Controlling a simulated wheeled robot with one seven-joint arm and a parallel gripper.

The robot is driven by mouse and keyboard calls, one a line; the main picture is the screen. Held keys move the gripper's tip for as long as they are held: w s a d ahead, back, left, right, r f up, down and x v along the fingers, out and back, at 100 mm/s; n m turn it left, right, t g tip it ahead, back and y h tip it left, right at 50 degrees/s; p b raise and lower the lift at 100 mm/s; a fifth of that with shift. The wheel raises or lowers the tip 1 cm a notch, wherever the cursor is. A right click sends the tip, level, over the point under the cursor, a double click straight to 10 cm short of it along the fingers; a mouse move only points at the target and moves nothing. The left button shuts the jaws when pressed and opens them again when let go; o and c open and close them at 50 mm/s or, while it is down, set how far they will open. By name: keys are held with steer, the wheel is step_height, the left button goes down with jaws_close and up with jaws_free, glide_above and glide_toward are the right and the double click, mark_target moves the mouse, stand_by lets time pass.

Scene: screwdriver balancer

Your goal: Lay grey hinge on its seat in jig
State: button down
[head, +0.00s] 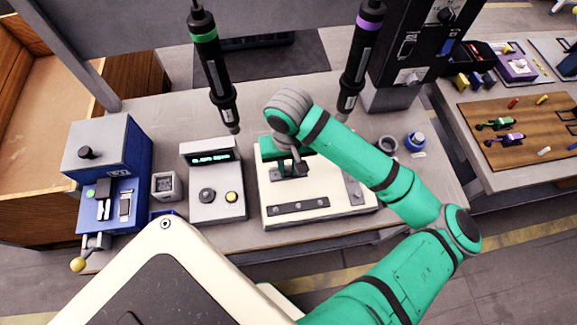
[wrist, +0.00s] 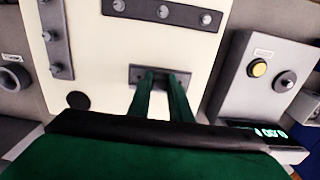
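The jig (head: 335,212) is a cream block in the middle of the bench; its cream face fills much of the wrist view (wrist: 95,85). My gripper (head: 289,170) is low over the jig's left back part, pointing down. In the wrist view its two green fingers (wrist: 164,76) are close together on a small grey plate with dark holes, which I take for the grey hinge (wrist: 137,72). The fingertips cover its middle. The hinge lies at or just above the jig face; I cannot tell whether it touches. The seat under it is hidden.
Grey strips with screws sit on the jig's front (head: 297,207) and right side (head: 353,190). A grey control box (head: 217,205) stands just left. Two hanging screwdrivers, green-ringed (head: 213,70) and purple-ringed (head: 357,60), flank my wrist.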

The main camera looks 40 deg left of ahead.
steer(key=c, duration=1.5)
jaws_free()
steer(key=shift+c, duration=0.2)
step_height(320, 180, up, 11)
steer(key=shift+w+f, duration=0.1)
